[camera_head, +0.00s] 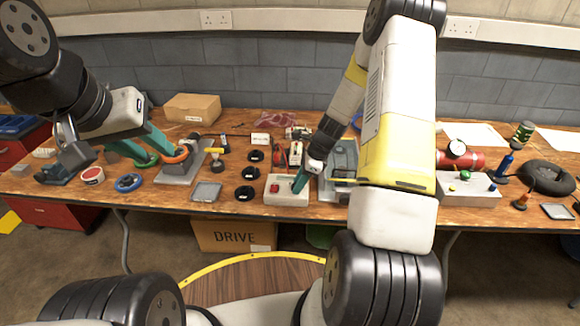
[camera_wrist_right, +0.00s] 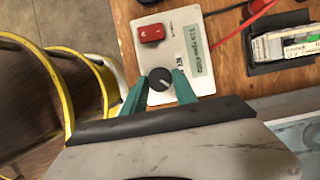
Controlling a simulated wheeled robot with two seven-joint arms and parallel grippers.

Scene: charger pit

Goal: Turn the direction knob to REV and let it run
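A pale control box (camera_head: 288,196) sits near the table's front edge, with a red rocker switch (camera_head: 274,188) at its left. In the right wrist view the box (camera_wrist_right: 190,52) carries a round black direction knob (camera_wrist_right: 160,79) with a light pointer line, the red switch (camera_wrist_right: 151,33), and a small display (camera_wrist_right: 194,48) too small to read surely. My right gripper (camera_wrist_right: 159,77) has its teal fingers either side of the knob, with a slight gap visible at one side. In the head view this gripper (camera_head: 299,182) hides the knob. My left gripper (camera_head: 160,152) is open and empty above the table's left.
Black discs (camera_head: 247,174) lie left of the box. A grey tray (camera_head: 206,191) and a blue ring (camera_head: 129,183) lie further left. A grey machine (camera_head: 341,160) stands right of the box, close to my right arm. Red cables (camera_wrist_right: 258,8) run beside the box.

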